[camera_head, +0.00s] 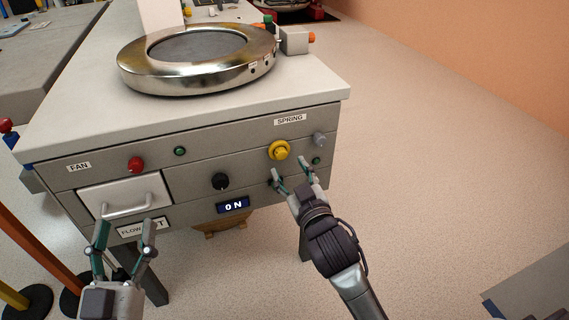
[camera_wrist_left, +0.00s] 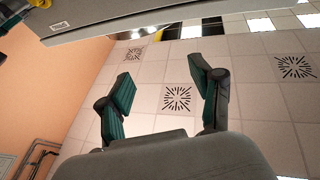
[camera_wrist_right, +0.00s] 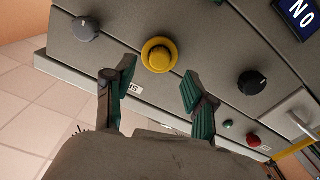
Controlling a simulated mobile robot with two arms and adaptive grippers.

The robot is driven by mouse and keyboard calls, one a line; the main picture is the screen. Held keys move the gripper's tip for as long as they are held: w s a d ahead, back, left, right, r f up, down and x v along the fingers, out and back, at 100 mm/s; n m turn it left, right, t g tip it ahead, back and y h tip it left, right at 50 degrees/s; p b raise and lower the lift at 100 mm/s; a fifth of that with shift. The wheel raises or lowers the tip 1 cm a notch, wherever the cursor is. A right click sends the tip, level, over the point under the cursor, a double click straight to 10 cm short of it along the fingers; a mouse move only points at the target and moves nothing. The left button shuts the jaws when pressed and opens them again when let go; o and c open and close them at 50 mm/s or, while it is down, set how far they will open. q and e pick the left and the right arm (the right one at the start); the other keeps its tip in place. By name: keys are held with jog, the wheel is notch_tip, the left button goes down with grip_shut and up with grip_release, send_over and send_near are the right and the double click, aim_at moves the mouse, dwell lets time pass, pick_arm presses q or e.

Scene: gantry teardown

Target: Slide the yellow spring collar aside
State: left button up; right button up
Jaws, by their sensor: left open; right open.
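The yellow spring collar (camera_head: 279,150) is a round yellow knob on the front panel of the grey cabinet, under the SPRING label (camera_head: 290,119). It also shows in the right wrist view (camera_wrist_right: 159,55), beyond and between the fingertips. My right gripper (camera_head: 291,176) is open and empty, just below and in front of the collar, with a gap to it in the right wrist view. My left gripper (camera_head: 124,228) is open and empty, low in front of the drawer. The left wrist view shows its spread fingers (camera_wrist_left: 165,95) against the ceiling.
A red knob (camera_head: 136,163), a white drawer (camera_head: 124,196) and an ON display (camera_head: 233,205) are further left. A metal ring (camera_head: 198,80) lies on top.

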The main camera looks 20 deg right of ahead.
aim_at(282, 157)
pick_arm(q)
jog(key=shift+s+r+t+h+b, duration=0.2)
jog(key=shift+s+r+t, duration=0.25)
jog(key=shift+r+t, duration=0.3)
jog(key=shift+s+r+t+h+b, duration=0.1)
jog(key=shift+s+r+t+h, duration=0.1)
jog(key=shift+s+r+t, duration=0.55)
pick_arm(e)
jog(key=shift+w, duration=2.05)
pick_arm(q)
jog(key=shift+w+r, duration=0.2)
jog(key=shift+w, duration=0.15)
pick_arm(e)
grip_shut()
jog(key=shift+a, duration=0.15)
